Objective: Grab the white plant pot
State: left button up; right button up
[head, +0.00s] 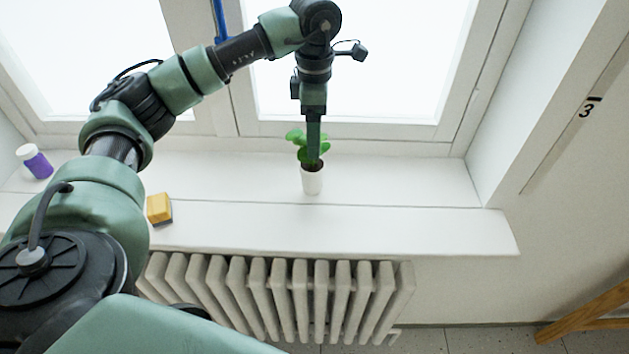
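The white plant pot (312,181) stands upright on the windowsill in the head view, with a green leafy plant (298,138) growing from it. My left gripper (314,156) points down over the pot, its fingers among the leaves and their tips near the pot's rim. The fingers line up one behind the other in this view, so I cannot tell whether they are open, shut or touching the pot. The gripper covers part of the plant and the rim. My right gripper is not in view.
The white windowsill (400,225) is clear to the right of the pot. A yellow sponge (159,208) and a purple bottle with a white cap (36,162) are on the left. The window frame (365,131) rises behind. A radiator (290,300) is below the sill.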

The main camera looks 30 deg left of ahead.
aim_at(312, 164)
pick_arm(q)
jog(key=shift+w+f+b, duration=0.2)
jog(key=shift+f+b, duration=0.45)
jog(key=shift+f, duration=0.75)
jog(key=shift+s+f, duration=0.1)
jog(key=shift+f, duration=0.2)
jog(key=f+p, duration=0.2)
jog(key=f, duration=0.1)
jog(key=f+p, duration=0.1)
jog(key=f, duration=0.1)
jog(key=shift+s+a+f, duration=0.2)
jog(key=shift+s+a, duration=0.05)
jog(key=shift+a, duration=0.05)
jog(key=shift+f, duration=0.65)
jog(key=shift+w, duration=0.1)
grip_shut()
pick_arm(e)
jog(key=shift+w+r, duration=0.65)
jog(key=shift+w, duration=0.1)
pick_arm(q)
jog(key=shift+r, duration=0.1)
